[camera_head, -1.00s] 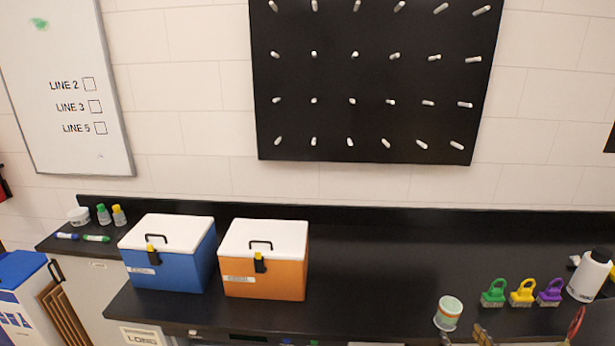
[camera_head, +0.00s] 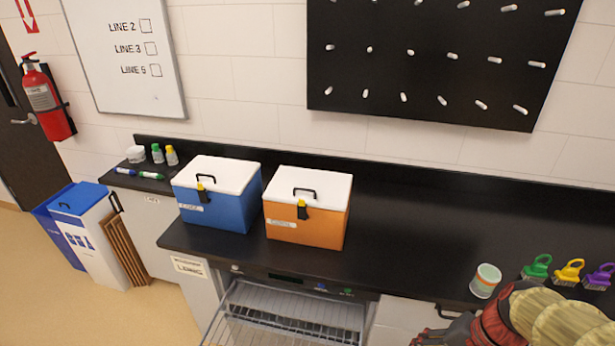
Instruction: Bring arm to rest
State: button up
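Part of my arm (camera_head: 545,318), with tan rounded segments and a dark red and black section, shows at the lower right. It is in front of the counter's front edge and covers part of it. My gripper's fingers cannot be made out in this view. Whether the arm touches anything cannot be told.
A blue cooler (camera_head: 217,216) and an orange cooler (camera_head: 304,231), lids shut, stand on the black counter (camera_head: 410,220). A striped-label jar (camera_head: 485,281) and green, yellow and purple brushes (camera_head: 569,272) are near my arm. Wire racks (camera_head: 290,318) show below the counter. Bins (camera_head: 92,238) stand left.

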jog(key=a+r+n+t+h, duration=0.1)
jog(key=a+r+n+t, duration=0.1)
jog(key=r, duration=0.5)
jog(key=a+r+n+t+h, duration=0.2)
jog(key=a+r+n, duration=0.2)
jog(key=r+n, duration=0.2)
jog(key=shift+s+a+r+n+t, duration=0.3)
jog(key=shift+a+r, duration=0.1)
jog(key=shift+r, duration=0.65)
